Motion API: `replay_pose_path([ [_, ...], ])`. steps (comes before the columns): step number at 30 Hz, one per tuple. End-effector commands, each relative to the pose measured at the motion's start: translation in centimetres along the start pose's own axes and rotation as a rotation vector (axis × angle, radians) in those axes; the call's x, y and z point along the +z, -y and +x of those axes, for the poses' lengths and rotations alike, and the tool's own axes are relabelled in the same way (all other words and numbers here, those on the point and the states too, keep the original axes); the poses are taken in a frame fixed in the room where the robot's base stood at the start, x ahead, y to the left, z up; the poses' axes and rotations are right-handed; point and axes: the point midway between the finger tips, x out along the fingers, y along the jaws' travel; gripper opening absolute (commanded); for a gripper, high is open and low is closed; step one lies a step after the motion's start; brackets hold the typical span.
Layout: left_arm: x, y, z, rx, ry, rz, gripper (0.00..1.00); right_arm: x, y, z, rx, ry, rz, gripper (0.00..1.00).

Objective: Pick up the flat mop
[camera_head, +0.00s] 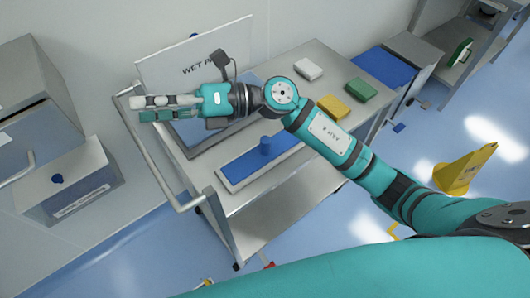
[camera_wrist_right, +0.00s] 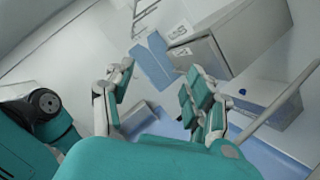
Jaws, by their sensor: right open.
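The flat mop (camera_head: 240,167) appears to be the long blue pad with a pale rim and a short blue knob, lying on the cart's (camera_head: 303,122) top near its front edge. My right gripper (camera_head: 140,108) is beyond the mop, over the cart's left end, pointing left. In the right wrist view the right gripper (camera_wrist_right: 158,72) has its fingers spread with nothing between them; the mop does not show there. My left gripper is out of view.
On the cart are white (camera_head: 308,69), green (camera_head: 361,90) and yellow (camera_head: 333,108) blocks and an upright sign board (camera_head: 165,62). The cart's push handle (camera_head: 160,165) rises at left.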

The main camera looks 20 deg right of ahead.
Motion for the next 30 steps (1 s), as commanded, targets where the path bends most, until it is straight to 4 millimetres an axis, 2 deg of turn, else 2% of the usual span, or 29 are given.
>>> replay_pose_path([
  [2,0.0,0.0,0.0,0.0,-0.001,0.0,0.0,-2.4,1.9,-0.3,-0.104,-0.251,-0.151,0.55],
  [3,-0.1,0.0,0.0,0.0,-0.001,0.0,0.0,-3.6,3.2,-1.1,-0.166,-0.381,-0.214,0.55],
  [5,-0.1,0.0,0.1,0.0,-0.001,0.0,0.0,-4.7,5.5,-3.1,-0.274,-0.569,-0.3,0.55],
  [6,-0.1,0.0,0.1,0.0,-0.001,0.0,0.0,-5.0,7.0,-4.9,-0.354,-0.691,-0.348,0.55],
  [8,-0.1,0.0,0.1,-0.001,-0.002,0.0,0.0,-4.7,9.0,-8.2,-0.484,-0.863,-0.401,0.55],
  [10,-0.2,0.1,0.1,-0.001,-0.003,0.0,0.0,-3.5,10.5,-12.2,-0.635,-1.034,-0.436,0.55],
  [12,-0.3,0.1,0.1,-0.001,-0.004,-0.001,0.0,-2.0,11.2,-16.0,-0.776,-1.172,-0.444,0.55],
  [16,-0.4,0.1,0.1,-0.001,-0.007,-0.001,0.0,0.6,11.1,-21.1,-0.969,-1.334,-0.426,0.55],
  [18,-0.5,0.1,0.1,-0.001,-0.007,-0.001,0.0,1.4,10.8,-22.6,-1.026,-1.378,-0.413,0.55],
  [21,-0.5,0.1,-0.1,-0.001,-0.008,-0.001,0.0,1.5,10.9,-23.6,-1.059,-1.405,-0.401,0.55],
  [26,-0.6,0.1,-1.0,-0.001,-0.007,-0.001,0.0,-0.1,12.8,-24.0,-1.057,-1.409,-0.395,0.55],
  [30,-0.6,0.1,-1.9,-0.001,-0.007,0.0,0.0,-2.0,15.3,-24.5,-1.056,-1.407,-0.395,0.55],
])
